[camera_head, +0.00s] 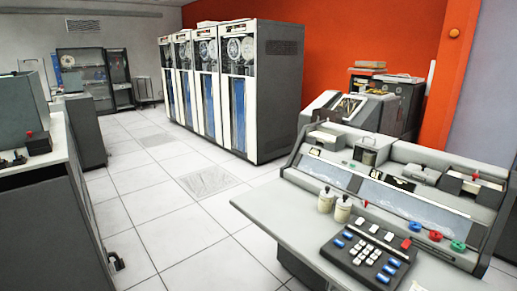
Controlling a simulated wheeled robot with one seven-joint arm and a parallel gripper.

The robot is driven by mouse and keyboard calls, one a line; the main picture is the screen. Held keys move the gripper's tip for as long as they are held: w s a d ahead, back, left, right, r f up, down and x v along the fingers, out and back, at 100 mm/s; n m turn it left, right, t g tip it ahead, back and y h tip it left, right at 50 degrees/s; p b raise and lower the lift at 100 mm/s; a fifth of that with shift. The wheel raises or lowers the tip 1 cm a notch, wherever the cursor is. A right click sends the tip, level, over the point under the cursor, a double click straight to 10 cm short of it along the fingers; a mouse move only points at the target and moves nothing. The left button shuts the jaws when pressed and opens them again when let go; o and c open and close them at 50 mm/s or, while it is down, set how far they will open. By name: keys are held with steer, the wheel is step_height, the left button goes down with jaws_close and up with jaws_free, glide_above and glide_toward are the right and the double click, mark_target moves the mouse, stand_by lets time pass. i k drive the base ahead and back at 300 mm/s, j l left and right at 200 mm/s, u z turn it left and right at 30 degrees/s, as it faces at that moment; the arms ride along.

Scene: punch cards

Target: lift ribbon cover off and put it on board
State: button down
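My gripper is not in view. A grey punch-card console (280,197) stands at the right front, with a sloped glazed front and a light work shelf. On its top sit a small grey box-shaped part (368,152) at the back left and a larger grey box-shaped part with a red knob (470,186) at the right. I cannot tell which part, if any, is the ribbon cover. I cannot identify the board with certainty.
Two cream jars (341,209) and a dark keypad (365,254) occupy the shelf; red and green knobs line its right. Tall tape cabinets (279,90) stand behind. Another grey machine (38,225) stands at left. Tiled floor (165,205) is clear between them.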

mark_target(422, 173)
steer(key=i+j, duration=0.3)
steer(key=i, duration=0.2)
steer(key=i+j, duration=0.3)
steer(key=i, duration=0.2)
steer(key=i+j, duration=0.3)
steer(key=i, duration=0.2)
